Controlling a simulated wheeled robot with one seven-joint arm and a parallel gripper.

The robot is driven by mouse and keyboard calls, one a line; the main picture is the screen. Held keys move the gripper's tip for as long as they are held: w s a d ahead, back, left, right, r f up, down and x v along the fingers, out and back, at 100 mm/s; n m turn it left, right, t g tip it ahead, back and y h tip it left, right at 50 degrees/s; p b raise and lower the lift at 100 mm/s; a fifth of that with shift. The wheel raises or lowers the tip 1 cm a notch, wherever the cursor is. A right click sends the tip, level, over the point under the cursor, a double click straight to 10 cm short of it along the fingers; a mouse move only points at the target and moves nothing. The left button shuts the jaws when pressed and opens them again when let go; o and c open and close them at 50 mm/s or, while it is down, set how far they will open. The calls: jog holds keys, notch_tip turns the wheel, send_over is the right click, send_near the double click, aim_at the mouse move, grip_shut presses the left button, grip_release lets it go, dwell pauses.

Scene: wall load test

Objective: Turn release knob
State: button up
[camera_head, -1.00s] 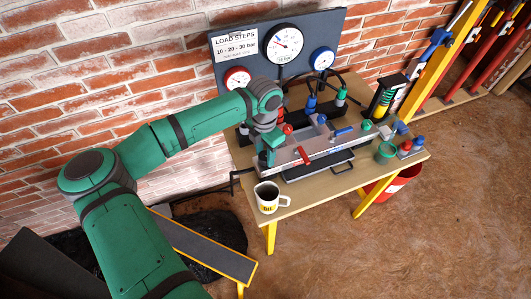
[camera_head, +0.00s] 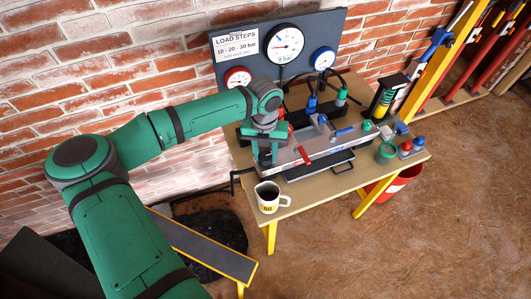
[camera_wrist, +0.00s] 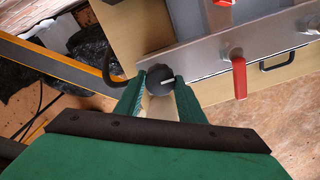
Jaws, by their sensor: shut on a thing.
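The release knob (camera_wrist: 160,79) is a dark round knob with a pale line on its face, at the left end of the grey metal bench unit in the wrist view. My gripper (camera_wrist: 159,80) is shut on it, one green finger on each side. In the head view my gripper (camera_head: 266,158) is at the left end of the unit (camera_head: 325,145), and the knob is hidden there. The large white gauge (camera_head: 286,42) on the back panel has a dark needle pointing to the left side; its small reading is hard to make out.
A red lever (camera_wrist: 238,75) is just right of the knob. A mug (camera_head: 268,197) stands at the table's front left, close to my gripper. A red bucket (camera_head: 398,182) is on the floor.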

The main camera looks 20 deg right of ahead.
aim_at(266, 156)
jog(key=shift+n, duration=0.3)
jog(key=o, duration=1)
jog(key=shift+o, duration=0.2)
notch_tip(266, 156, up, 11)
jog(key=shift+f, duration=0.1)
dwell(0.3)
